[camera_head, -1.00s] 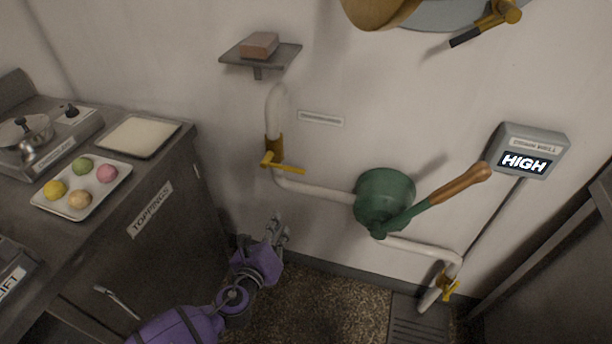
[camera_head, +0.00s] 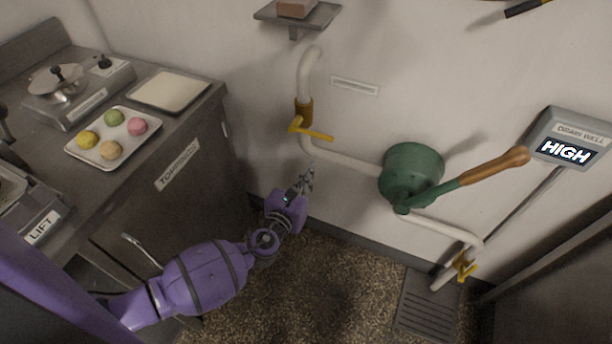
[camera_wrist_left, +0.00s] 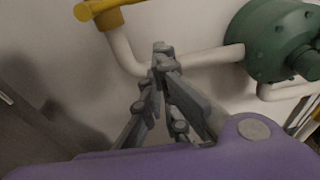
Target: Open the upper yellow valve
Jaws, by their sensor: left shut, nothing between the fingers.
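The upper yellow valve (camera_head: 305,121) sits on the white pipe on the back wall, left of the green pump. Its yellow lever points to the right, across the pipe. In the left wrist view part of the yellow valve (camera_wrist_left: 103,12) shows at the top, cut off by the frame edge. My left gripper (camera_head: 305,179) is below the valve and apart from it, fingers pointing up toward the wall. In the left wrist view the fingers (camera_wrist_left: 162,55) are closed together with nothing between them. My right gripper is not in view.
The green pump (camera_head: 410,170) with a wooden handle (camera_head: 488,169) stands out from the wall to the right. A lower yellow valve (camera_head: 463,267) is near the floor drain (camera_head: 428,305). The counter (camera_head: 208,105) with a tray of coloured balls (camera_head: 97,150) is on the left. A display (camera_head: 567,151) reads HIGH.

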